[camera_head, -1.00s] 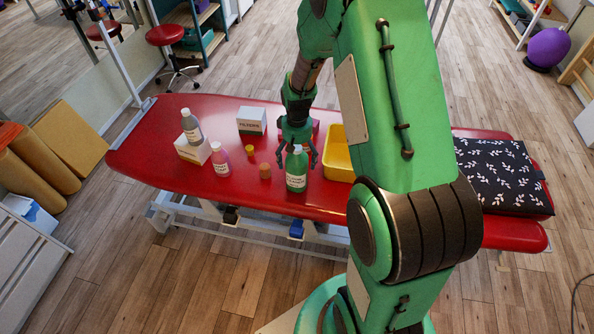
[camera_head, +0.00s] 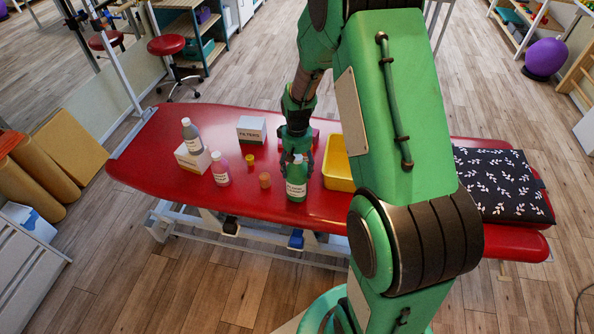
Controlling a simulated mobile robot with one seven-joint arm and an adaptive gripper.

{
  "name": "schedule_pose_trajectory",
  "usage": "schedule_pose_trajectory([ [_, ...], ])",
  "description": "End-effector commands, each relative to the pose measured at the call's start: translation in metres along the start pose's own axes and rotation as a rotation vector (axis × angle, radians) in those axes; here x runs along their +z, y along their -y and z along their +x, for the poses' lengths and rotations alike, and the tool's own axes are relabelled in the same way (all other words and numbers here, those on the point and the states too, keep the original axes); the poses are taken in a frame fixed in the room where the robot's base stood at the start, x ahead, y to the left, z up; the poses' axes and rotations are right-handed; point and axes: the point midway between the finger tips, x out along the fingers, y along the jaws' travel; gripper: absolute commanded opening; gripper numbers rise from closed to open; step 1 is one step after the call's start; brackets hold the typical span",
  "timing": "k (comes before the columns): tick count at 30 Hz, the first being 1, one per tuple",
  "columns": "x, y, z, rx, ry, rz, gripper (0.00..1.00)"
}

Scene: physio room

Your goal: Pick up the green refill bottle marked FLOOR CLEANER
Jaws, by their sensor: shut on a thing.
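The green refill bottle (camera_head: 296,184) with a white label stands upright on the red treatment table (camera_head: 250,200), near its front edge. The label's lettering is small but fits FLOOR CLEANER. My gripper (camera_head: 297,160) comes down from behind and above the bottle. Its fingers are shut on the bottle's upper part, and the body and label show below and in front of them. I see no gap between the bottle and the table.
A yellow tray (camera_head: 337,183) stands close on the right. A patterned cushion (camera_head: 500,185) lies far right.

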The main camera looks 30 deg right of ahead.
Motion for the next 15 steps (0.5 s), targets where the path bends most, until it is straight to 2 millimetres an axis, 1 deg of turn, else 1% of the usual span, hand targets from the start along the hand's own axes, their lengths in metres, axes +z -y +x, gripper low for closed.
schedule_pose_trajectory([
  [5, -0.002, 0.000, -0.012, 0.001, -0.004, 0.000, 0.10],
  [12, -0.002, -0.001, -0.040, 0.002, -0.006, 0.000, 0.10],
  [15, 0.013, 0.003, -0.038, 0.001, -0.002, 0.000, 0.10],
])
